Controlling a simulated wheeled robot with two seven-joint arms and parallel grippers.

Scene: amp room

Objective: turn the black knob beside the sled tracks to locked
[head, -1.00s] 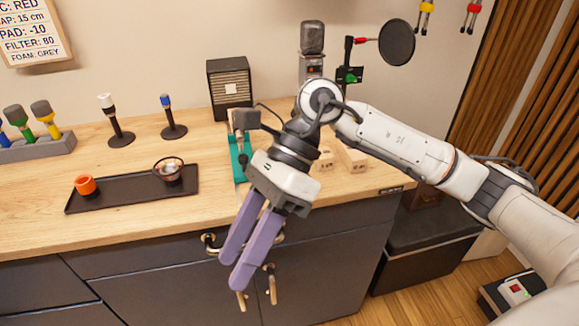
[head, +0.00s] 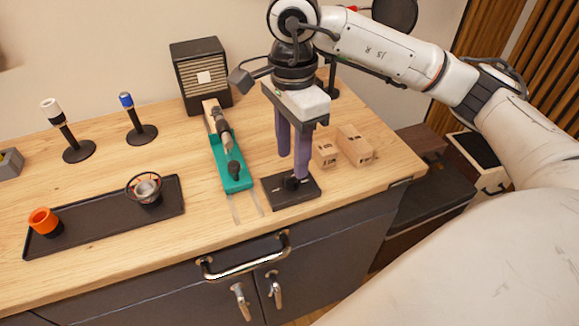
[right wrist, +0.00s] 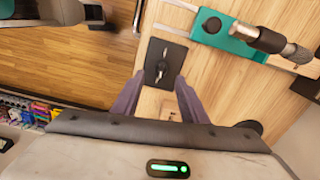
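The black knob (head: 291,183) stands on a square black plate (head: 309,191) near the counter's front edge, just right of the pale sled tracks (head: 238,208). It also shows in the right wrist view (right wrist: 161,68), on its plate, beyond the fingertips. A teal sled (head: 235,183) carrying a microphone (head: 222,130) sits on the tracks. My right gripper (head: 293,167) points down over the knob, with its two purple fingers apart and nothing between them. The fingertips look slightly above the knob; contact cannot be told. Lock markings are not readable. My left gripper is out of view.
Two wooden blocks (head: 355,145) stand right of my gripper. A dark speaker box (head: 201,72) is behind the sled. A black tray (head: 100,221) with an orange cup (head: 43,220) lies left. A drawer handle (head: 243,262) juts out below the counter edge.

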